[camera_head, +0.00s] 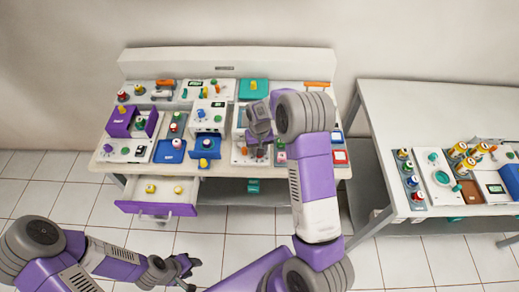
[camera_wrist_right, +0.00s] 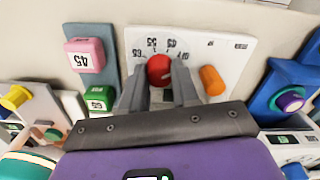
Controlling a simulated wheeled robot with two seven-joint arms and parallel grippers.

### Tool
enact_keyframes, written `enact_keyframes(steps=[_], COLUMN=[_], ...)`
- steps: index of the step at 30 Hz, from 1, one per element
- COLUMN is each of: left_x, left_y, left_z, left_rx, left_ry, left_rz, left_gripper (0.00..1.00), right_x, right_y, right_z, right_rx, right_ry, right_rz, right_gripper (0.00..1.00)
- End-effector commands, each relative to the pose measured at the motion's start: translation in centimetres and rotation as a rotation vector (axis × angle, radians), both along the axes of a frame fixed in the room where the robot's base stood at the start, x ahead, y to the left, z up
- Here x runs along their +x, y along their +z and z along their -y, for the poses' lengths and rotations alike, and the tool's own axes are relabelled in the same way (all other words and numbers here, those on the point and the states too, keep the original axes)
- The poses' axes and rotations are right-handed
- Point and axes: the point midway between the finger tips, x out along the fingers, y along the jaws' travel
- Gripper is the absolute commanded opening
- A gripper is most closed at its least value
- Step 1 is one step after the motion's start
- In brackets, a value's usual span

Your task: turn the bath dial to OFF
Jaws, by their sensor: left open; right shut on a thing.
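The bath dial is a red round knob (camera_wrist_right: 159,69) on a white panel (camera_wrist_right: 226,54) in the right wrist view. Printed marks, seen upside down, ring it: 65, 55, 45 and OFF, with OFF on the right side. My right gripper (camera_wrist_right: 160,82) is shut on the red knob, one finger on each side. The knob's pointer cannot be made out. In the head view my right arm reaches over the bench, and its wrist hides most of this panel. My left gripper (camera_head: 192,274) is open and empty, low in front of the bench.
An orange knob (camera_wrist_right: 212,80) sits on the panel right of the dial. Pink (camera_wrist_right: 85,55) and green (camera_wrist_right: 98,98) blocks stand on a grey strip to its left. An open purple-fronted drawer (camera_head: 157,208) juts from the bench. A second table (camera_head: 430,110) stands at right.

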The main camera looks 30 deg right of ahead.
Motion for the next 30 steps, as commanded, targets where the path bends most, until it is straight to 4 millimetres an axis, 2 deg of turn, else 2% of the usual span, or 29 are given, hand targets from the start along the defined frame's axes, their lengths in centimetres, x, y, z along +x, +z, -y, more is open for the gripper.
enact_keyframes(steps=[1, 2, 6, 7, 17, 27, 30], left_x=[0.0, 0.0, 0.0, 0.0, 0.0, 0.0, 0.0], left_y=[0.0, 0.0, 0.0, 0.0, 0.1, 0.8, 1.0], left_z=[0.0, 0.0, 0.0, 0.0, 0.0, 0.0, 0.0], left_rx=[0.0, 0.0, 0.0, 0.0, 0.0, 0.0, 0.0], left_ry=[0.0, 0.0, 0.0, 0.0, 0.0, 0.0, 0.0], left_rz=[0.0, 0.0, 0.0, 0.0, 0.0, 0.0, 0.0], left_gripper=[0.43, 0.43, 0.43, 0.43, 0.43, 0.43, 0.43], right_x=[0.1, 0.1, 0.1, 0.1, 0.1, 0.1, 0.1], right_y=[0.1, 0.1, 0.0, 0.0, 0.5, 5.9, 7.0], right_z=[0.0, 0.0, 0.0, 0.0, 0.0, 0.0, 0.0], right_rx=[0.0, 0.0, 0.0, 0.0, 0.0, -0.001, 0.0], right_ry=[-0.002, -0.002, -0.002, -0.001, 0.0, -0.001, -0.001], right_rz=[0.003, 0.003, 0.002, 0.002, 0.002, 0.005, 0.004], right_gripper=[0.0, 0.31, 0.53, 0.55, 0.55, 0.55, 0.55])
